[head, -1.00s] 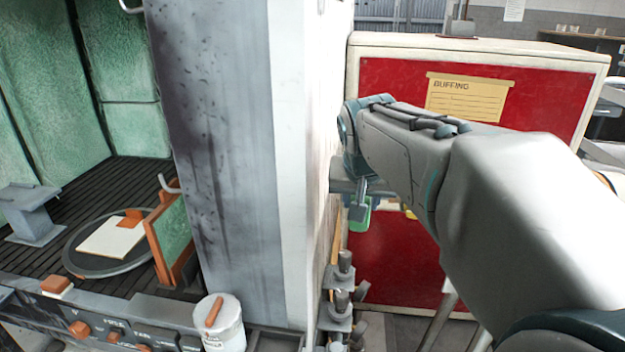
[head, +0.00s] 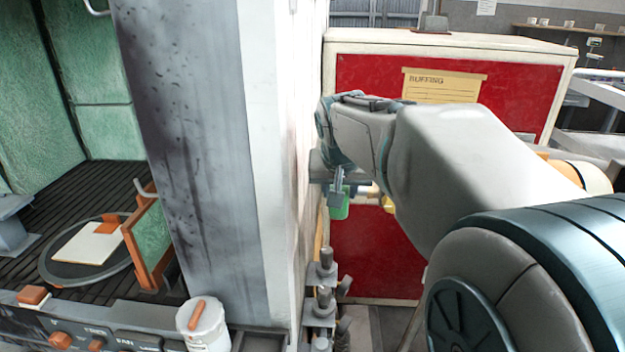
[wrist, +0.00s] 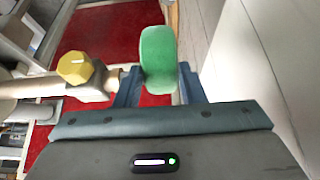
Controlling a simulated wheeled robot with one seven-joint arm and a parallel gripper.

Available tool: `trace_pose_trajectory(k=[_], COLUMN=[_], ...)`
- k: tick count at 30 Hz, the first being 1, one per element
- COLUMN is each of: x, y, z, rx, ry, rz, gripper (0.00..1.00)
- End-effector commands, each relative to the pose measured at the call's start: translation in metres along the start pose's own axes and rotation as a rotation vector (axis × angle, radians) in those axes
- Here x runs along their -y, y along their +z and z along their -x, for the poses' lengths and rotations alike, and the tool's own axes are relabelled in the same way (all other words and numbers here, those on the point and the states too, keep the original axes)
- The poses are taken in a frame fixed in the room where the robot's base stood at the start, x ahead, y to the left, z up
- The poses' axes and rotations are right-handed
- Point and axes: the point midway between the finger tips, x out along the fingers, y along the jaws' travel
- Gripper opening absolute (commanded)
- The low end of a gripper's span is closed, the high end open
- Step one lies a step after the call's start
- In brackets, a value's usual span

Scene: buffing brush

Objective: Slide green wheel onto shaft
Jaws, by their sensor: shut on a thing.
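The green wheel (wrist: 158,58) is held between the two fingers of my gripper (wrist: 160,88) in the wrist view. In the head view, the wheel (head: 339,208) hangs at the tip of my gripper (head: 338,190), in front of the red panel. In the wrist view, a metal shaft end (wrist: 112,78) with a yellow knob (wrist: 74,68) beside it lies just left of the wheel. In the head view my arm hides most of the shaft. I cannot tell whether the wheel and shaft touch.
A white-grey column (head: 205,150) stands close left of my gripper. The red cabinet (head: 375,260) with a buffing label (head: 445,86) is behind it. Several metal fittings (head: 325,290) line the column's foot. A green-walled booth holding a round turntable (head: 62,274) is at far left.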

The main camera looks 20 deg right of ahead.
Motion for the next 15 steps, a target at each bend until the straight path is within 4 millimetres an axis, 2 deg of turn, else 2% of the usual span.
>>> trace_pose_trajectory(k=[15], x=[0.0], y=[-0.016], z=[-0.008], rx=[0.0], ry=[0.0], rz=[0.0], gripper=[0.14])
